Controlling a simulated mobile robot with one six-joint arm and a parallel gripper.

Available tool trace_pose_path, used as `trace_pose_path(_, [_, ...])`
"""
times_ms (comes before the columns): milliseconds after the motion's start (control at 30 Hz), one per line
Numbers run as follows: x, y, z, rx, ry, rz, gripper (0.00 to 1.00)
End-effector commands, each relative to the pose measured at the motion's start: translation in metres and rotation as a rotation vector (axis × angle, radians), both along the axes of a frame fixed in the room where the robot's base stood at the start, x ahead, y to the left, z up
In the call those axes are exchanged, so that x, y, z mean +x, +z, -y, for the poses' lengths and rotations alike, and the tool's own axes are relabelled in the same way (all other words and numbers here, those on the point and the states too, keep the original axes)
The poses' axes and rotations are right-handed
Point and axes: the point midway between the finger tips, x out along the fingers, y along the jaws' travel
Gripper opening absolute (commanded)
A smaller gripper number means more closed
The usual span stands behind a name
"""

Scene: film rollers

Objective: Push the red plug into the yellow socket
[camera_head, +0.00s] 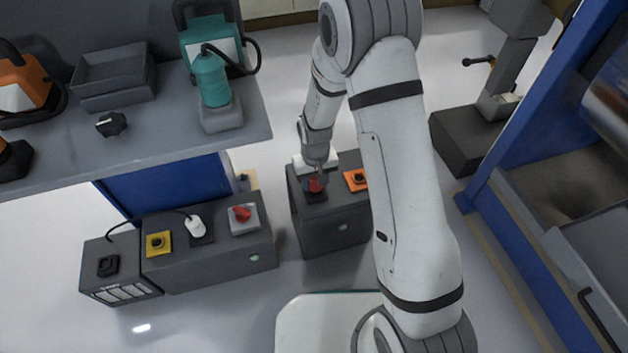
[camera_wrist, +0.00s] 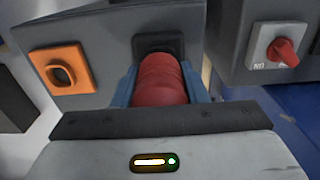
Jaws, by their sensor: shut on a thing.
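The red plug (camera_wrist: 162,82) is between the blue fingers of my gripper (camera_wrist: 160,78), which is shut on it. Its far end meets a black socket (camera_wrist: 158,43) on a dark grey box; how deep it sits there I cannot tell. In the head view the red plug (camera_head: 315,185) shows small beneath my gripper (camera_head: 316,177), on top of the right-hand box. The yellow socket (camera_head: 158,244) is on the longer box to the left, well away from my gripper, with its dark opening uncovered.
An orange socket (camera_head: 356,180) sits beside the plug on the same box (camera_head: 334,222). On the left box a white plug (camera_head: 196,227) with a black cable and a red rotary switch (camera_head: 241,214) stand right of the yellow socket. A workbench (camera_head: 160,150) overhangs behind.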

Motion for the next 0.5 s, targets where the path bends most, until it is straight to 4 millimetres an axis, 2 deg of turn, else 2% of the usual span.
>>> trace_pose_path(500, [0.0002,-0.0055,0.0003,0.000,-0.001,0.000,0.03])
